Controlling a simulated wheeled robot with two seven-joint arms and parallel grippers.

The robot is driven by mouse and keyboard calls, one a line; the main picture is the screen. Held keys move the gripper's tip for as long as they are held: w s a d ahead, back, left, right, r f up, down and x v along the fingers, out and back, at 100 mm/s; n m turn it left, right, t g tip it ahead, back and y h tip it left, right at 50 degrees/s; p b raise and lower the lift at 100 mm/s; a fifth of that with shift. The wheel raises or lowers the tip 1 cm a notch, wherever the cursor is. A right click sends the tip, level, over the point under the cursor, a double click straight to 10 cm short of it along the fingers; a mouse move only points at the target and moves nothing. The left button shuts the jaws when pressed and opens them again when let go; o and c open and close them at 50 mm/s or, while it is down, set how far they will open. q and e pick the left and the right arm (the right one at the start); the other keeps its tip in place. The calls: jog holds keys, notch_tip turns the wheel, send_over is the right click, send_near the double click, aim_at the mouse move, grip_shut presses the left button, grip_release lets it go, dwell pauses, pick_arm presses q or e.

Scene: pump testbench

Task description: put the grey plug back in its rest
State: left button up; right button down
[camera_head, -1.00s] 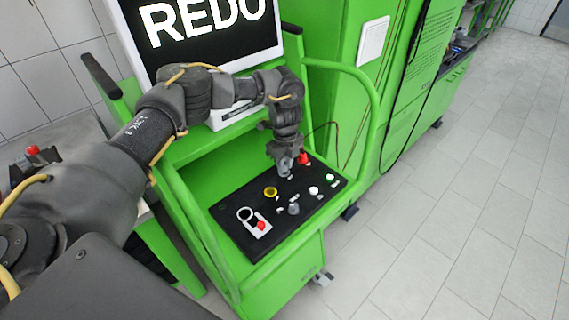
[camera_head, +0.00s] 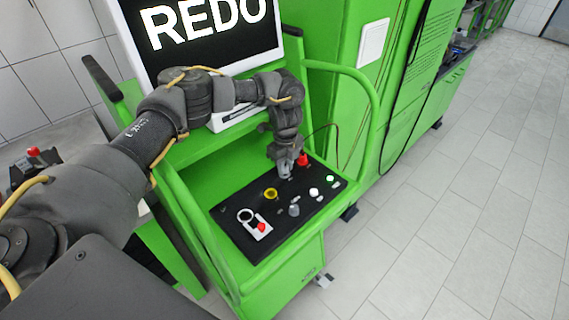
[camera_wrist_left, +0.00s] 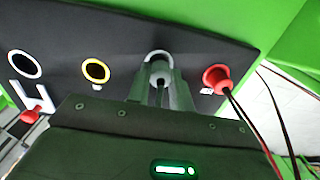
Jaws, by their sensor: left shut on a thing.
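My left gripper (camera_head: 285,170) is over the far part of the black panel (camera_head: 322,206), pointing down. In the left wrist view its fingers (camera_wrist_left: 160,90) are shut on the grey plug (camera_wrist_left: 160,70), which shows as a dark end between them. The plug is at a pale ring-shaped socket (camera_wrist_left: 157,54) in the panel, between the yellow ring and the red plug. The fingers hide much of it, and I cannot tell how deep it sits. My right gripper is not in view.
A red plug (camera_wrist_left: 215,78) with cables stands close to the right of my fingers in the wrist view. A yellow ring (camera_wrist_left: 96,70) and a white ring (camera_wrist_left: 24,64) lie to the left. A green rail (camera_head: 366,110) borders the bench.

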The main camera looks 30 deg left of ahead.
pick_arm(q)
jog(key=shift+s+r, duration=0.1)
jog(key=shift+r, duration=0.1)
jog(key=o, duration=1)
jog(key=shift+a, duration=0.1)
jog(key=shift+o, duration=0.4)
jog(key=shift+r, duration=0.1)
jog(key=o, duration=0.3)
jog(key=shift+r+p, duration=0.1)
jog(key=shift+p, duration=0.25)
jog(key=shift+r+p, duration=2.05)
jog(key=shift+r, duration=1.85)
